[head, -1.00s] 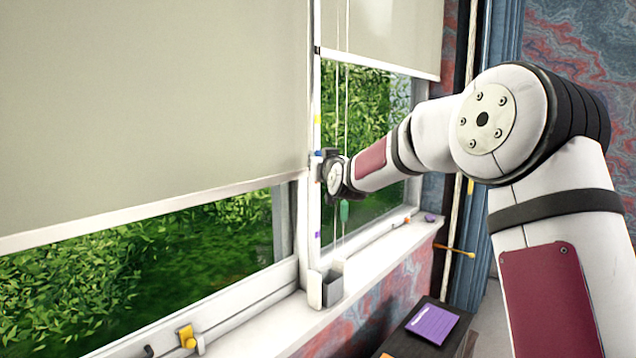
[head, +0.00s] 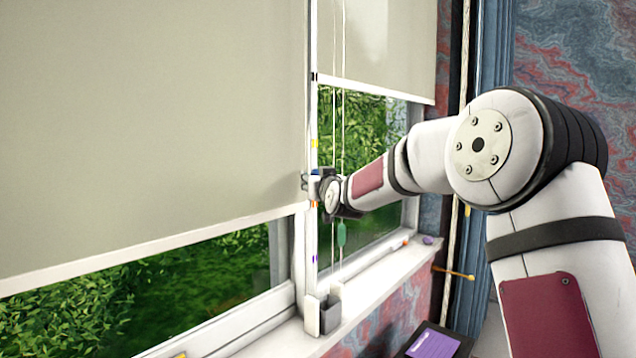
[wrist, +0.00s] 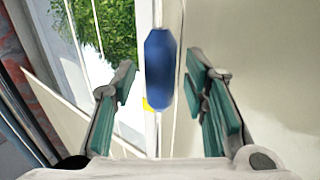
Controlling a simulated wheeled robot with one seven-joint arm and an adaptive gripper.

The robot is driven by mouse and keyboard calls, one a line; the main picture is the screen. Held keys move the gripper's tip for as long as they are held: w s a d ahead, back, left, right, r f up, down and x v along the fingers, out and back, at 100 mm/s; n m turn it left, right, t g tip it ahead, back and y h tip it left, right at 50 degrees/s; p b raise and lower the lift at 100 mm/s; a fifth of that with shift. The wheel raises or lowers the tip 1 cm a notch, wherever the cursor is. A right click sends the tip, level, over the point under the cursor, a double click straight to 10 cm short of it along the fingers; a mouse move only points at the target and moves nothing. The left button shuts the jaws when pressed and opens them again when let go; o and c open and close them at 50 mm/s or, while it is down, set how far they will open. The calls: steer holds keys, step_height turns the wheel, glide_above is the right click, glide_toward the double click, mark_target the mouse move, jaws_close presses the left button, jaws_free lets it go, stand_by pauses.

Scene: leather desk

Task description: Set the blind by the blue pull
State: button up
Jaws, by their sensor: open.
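The blue pull (wrist: 160,65) hangs upright between the two open fingers of my gripper (wrist: 168,95) in the wrist view. Gaps show on both sides of it, narrower on the right. In the head view only a small bit of blue (head: 316,172) shows at my gripper (head: 314,188), which is beside the window post. The large left blind (head: 150,130) hangs partly down, its pale bottom bar sloping across the picture with window showing below. Its cord is mostly hidden behind the gripper in the head view.
A green pull (head: 341,233) hangs on cords just below my gripper, in front of the right window. The right blind (head: 385,45) is higher. A small grey holder (head: 330,308) stands on the sill (head: 375,270). Coloured marks run down the post.

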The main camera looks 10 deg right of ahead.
steer(key=s, duration=1.2)
steer(key=shift+d, duration=0.25)
steer(key=s+f+g, duration=0.4)
steer(key=s, duration=1)
steer(key=s+f+g, duration=0.4)
steer(key=s+f, duration=0.1)
steer(key=s, duration=1)
steer(key=s+f+g, duration=0.4)
steer(key=s+f, duration=0.1)
steer(key=s, duration=0.9)
steer(key=shift+s+a+g+h, duration=0.2)
steer(key=shift+s+g+h, duration=0.1)
steer(key=shift+s, duration=0.1)
